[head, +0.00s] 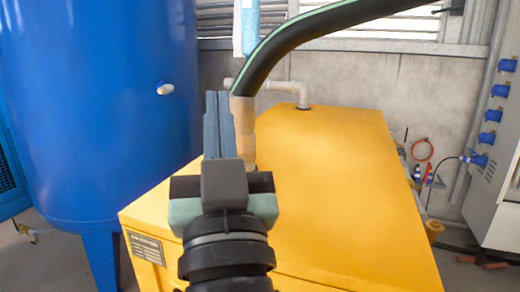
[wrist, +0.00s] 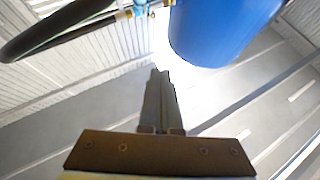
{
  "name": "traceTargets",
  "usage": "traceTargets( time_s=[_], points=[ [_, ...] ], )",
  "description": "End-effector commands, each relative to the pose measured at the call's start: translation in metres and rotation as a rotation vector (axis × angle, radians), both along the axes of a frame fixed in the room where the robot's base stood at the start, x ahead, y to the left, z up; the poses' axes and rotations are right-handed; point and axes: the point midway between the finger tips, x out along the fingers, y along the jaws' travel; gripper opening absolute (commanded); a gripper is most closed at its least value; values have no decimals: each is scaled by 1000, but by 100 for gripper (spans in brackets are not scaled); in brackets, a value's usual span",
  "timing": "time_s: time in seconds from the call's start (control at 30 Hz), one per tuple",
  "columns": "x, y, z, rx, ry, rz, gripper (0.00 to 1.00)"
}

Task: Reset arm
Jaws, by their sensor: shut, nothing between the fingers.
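My gripper (head: 217,95) stands in the lower middle of the head view, fingers pointing up and away. Its two grey-blue fingers lie side by side with nothing between them. In the wrist view the shut fingers (wrist: 156,75) point up the picture, with the dark bracket below them. In the head view the gripper appears in front of the yellow air dryer cabinet (head: 330,190) and overlaps its left part. It appears apart from the cabinet and the tank.
A large blue receiver tank (head: 90,100) stands at left, with a small white-capped fitting (head: 166,88) on its side. A thick black hose (head: 320,32) arches from a tan pipe joint (head: 243,115) close behind my fingers. A grey panel with blue sockets (head: 492,115) stands at right.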

Motion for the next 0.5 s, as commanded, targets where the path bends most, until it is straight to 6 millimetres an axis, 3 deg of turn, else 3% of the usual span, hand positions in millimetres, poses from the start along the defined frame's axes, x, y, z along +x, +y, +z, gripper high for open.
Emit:
traceTargets(
  time_s=[0.03,0.17,0.2,0.5],
  points=[
    [-24,-14,35,-7,-83,-56,0],
    [-91,-47,102,-12,-262,-205,0],
    [-85,-45,125,-13,-243,-199,0],
    [-81,-43,212,-15,-234,-191,0]
  ],
)
